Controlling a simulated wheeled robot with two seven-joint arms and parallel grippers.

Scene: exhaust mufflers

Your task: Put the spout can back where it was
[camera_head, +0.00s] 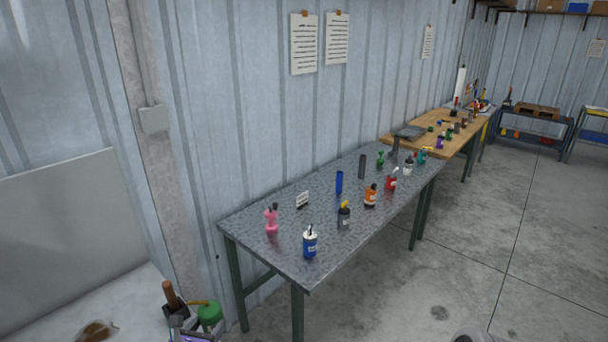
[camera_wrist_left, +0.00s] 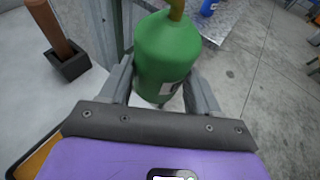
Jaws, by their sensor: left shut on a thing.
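The spout can is a green can (camera_head: 209,314) with a yellow spout, low at the left of the head view. It fills the top middle of the left wrist view (camera_wrist_left: 166,50), upright or nearly so, with a pale label on its side. My left gripper (camera_wrist_left: 160,84) is shut on it, one finger on each side of the body. In the head view my left gripper (camera_head: 193,330) shows only partly at the bottom edge. The can's underside is hidden. My right gripper is not seen.
A grey speckled table (camera_head: 265,257) carries several bottles, including a blue one (camera_head: 310,243) and a pink one (camera_head: 271,220). A wooden table (camera_head: 462,138) stands beyond. A brown rod in a dark block (camera_wrist_left: 67,65) is left of the can. Floor (camera_head: 480,250) is open at right.

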